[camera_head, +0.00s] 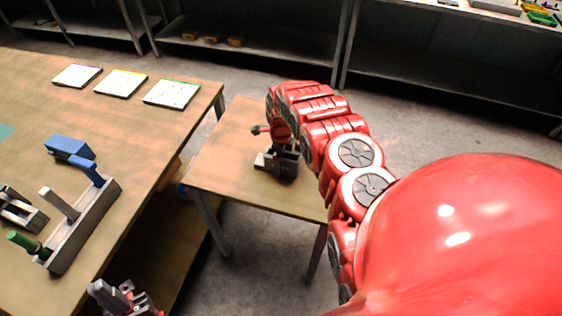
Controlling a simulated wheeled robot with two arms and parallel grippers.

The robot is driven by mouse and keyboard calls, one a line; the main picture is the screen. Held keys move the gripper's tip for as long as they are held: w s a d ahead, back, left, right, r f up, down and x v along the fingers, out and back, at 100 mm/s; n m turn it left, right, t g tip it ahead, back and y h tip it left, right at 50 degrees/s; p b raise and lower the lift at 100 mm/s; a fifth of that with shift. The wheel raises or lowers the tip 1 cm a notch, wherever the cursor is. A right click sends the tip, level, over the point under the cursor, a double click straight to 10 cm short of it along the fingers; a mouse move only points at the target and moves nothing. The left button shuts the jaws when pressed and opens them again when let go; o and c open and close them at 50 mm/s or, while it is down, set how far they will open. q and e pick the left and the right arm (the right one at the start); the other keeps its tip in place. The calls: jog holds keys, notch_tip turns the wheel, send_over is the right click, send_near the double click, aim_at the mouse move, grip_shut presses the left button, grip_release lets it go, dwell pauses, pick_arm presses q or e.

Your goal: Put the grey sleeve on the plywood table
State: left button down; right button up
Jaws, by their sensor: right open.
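The small plywood table (225,165) stands in the middle, right of the long workbench. My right arm reaches over it from the right, and my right gripper (279,160) points down just above its top, open. A dark grey blocky shape with a lighter grey foot sits at the fingers, at table level. It may be the grey sleeve, but I cannot separate it clearly from the fingers. My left gripper (125,298) is low at the bottom edge, partly cut off, beside the workbench; its jaw opening is unclear.
The workbench (150,140) carries a grey rack (85,228) with blue, grey and green handles standing in it. A blue block (68,148), a grey block (22,212) and three white cards (121,83) lie there. Dark shelving (265,58) stands behind. Bare plywood shows left of my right gripper.

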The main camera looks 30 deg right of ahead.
notch_tip(320, 180, up, 6)
jog(key=shift+r+b, duration=0.1)
jog(key=shift+b, duration=1.1)
notch_tip(320, 180, up, 6)
jog(key=p, duration=0.5)
jog(key=shift+f, duration=0.25)
jog(key=shift+f, duration=0.1)
